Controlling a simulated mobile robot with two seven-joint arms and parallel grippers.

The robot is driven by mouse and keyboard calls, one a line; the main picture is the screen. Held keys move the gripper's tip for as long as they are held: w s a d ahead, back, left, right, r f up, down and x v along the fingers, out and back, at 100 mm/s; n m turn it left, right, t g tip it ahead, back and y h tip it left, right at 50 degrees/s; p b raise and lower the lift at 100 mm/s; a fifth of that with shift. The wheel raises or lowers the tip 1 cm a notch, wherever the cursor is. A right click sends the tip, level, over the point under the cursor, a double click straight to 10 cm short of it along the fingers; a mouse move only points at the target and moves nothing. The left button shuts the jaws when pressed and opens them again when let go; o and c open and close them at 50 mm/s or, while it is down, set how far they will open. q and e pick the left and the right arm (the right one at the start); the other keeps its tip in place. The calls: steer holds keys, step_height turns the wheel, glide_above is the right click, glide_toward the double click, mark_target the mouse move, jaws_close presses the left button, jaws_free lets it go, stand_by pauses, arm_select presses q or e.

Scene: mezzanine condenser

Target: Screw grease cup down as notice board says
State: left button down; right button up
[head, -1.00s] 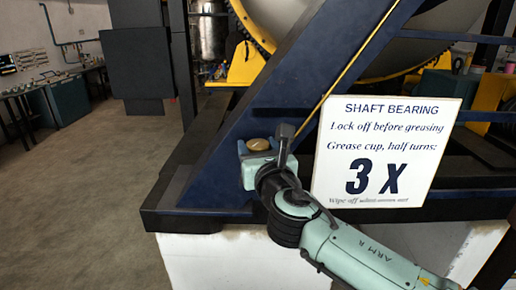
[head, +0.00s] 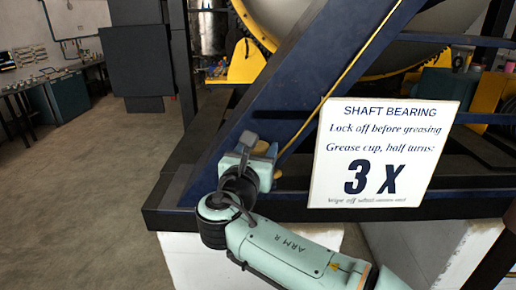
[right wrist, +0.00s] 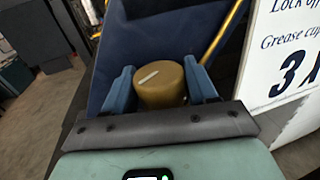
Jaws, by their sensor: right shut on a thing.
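The grease cup (right wrist: 160,84) is a brass-coloured round cap with a pale line mark on its top, seen in the right wrist view. My right gripper (right wrist: 163,86) has its two blue fingers on either side of the cap and is shut on it. In the head view my right gripper (head: 250,148) is at the lower end of the dark blue slanted frame and mostly hides the cup. The notice board (head: 383,152) is white and reads "SHAFT BEARING", "Lock off before greasing", "Grease cup, half turns: 3 X"; its bottom line is too small to read fully. My left gripper is not in view.
The dark blue frame (head: 300,75) slants up behind the cup, with a thin yellow line along it. The board (right wrist: 288,60) stands close to the right of my gripper. A white plinth (head: 190,258) is below. Open floor (head: 110,190) lies to the left.

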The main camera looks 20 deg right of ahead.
steer(key=o, duration=0.7)
steer(key=shift+c, duration=0.2)
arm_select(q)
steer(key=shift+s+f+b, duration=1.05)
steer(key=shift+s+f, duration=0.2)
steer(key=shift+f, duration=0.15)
arm_select(e)
steer(key=v, duration=1.3)
steer(key=shift+s, duration=0.2)
